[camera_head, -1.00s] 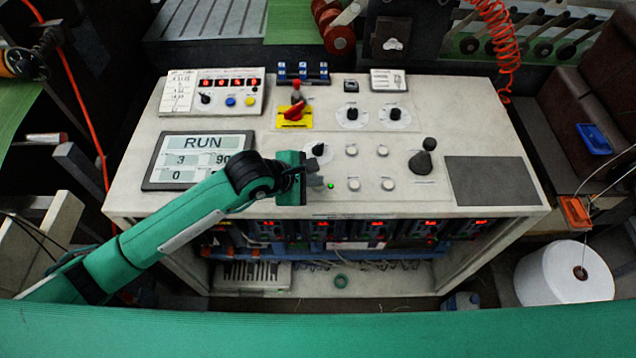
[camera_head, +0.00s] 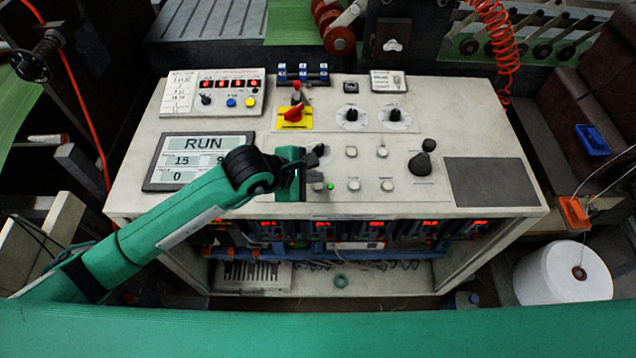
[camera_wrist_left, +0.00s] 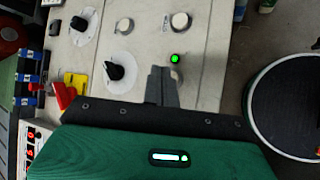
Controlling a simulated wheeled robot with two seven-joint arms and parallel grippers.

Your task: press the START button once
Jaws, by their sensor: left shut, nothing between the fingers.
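The control console (camera_head: 240,215) has small round white buttons on its top, but their labels are too small to read, so I cannot tell START by its label. One white button (camera_head: 316,176) sits just below my left gripper's fingers, beside a lit green lamp (camera_head: 330,186). The lamp also shows in the left wrist view (camera_wrist_left: 175,58). My left gripper (camera_head: 314,161) is shut and empty, and appears above the panel near a black knob, apart from the button. In the left wrist view its closed fingertips (camera_wrist_left: 162,72) point beside the lamp. The screen (camera_head: 200,160) reads RUN. My right gripper is out of view.
More white buttons (camera_head: 354,185) lie to the right, with a black joystick (camera_head: 423,160) beyond. A red switch on a yellow plate (camera_head: 294,114) and black knobs (camera_head: 351,115) stand behind. A white roll (camera_head: 563,273) stands on the floor at right.

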